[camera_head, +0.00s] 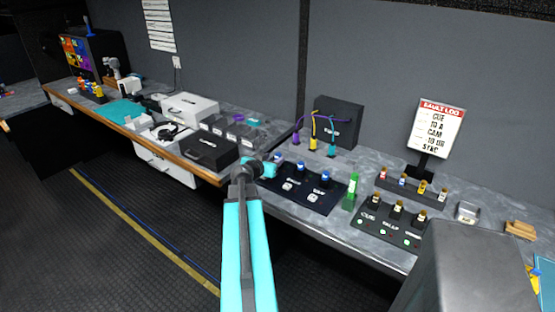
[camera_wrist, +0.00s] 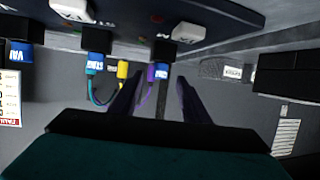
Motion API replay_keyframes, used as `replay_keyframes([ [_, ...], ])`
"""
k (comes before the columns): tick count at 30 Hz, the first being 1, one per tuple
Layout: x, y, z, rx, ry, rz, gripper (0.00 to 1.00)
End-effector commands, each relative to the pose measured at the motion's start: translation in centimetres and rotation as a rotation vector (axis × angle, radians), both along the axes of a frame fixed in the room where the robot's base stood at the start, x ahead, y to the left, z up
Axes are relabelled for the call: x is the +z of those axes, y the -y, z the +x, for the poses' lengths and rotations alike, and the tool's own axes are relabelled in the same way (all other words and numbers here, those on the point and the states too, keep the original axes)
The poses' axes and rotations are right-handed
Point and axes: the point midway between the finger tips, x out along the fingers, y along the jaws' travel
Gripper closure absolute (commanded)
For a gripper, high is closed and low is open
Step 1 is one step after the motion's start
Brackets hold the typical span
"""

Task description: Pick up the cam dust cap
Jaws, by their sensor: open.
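A black panel (camera_head: 300,190) on the grey counter bears a row of small blue-fronted pieces, with white-topped pieces in front. In the wrist view, a blue-fronted piece (camera_wrist: 162,72) sits beyond and between my fingers, apart from them; its lettering is too small to read surely. Another blue-fronted piece (camera_wrist: 95,66) is left of it. I cannot tell which piece is the cam dust cap. My gripper (camera_wrist: 160,82) is open with nothing between its fingers. In the head view, my gripper (camera_head: 268,168) is over the panel's left end, partly hiding it.
A black box (camera_head: 338,118) with purple, yellow and teal cables stands behind the panel. A green bottle-like piece (camera_head: 350,192) stands to its right, beside a cue panel (camera_head: 388,229). A black case (camera_head: 210,150) lies left.

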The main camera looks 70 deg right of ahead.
Motion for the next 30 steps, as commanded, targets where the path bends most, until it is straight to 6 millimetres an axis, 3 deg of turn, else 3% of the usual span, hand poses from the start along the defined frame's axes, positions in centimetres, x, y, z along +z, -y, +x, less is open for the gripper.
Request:
replay_keyframes([
  [17, -0.2, 0.7, 0.0, 0.0, 0.0, 0.0, 0.58],
  [30, -0.7, 3.8, -0.1, -0.001, -0.001, 0.001, 0.58],
])
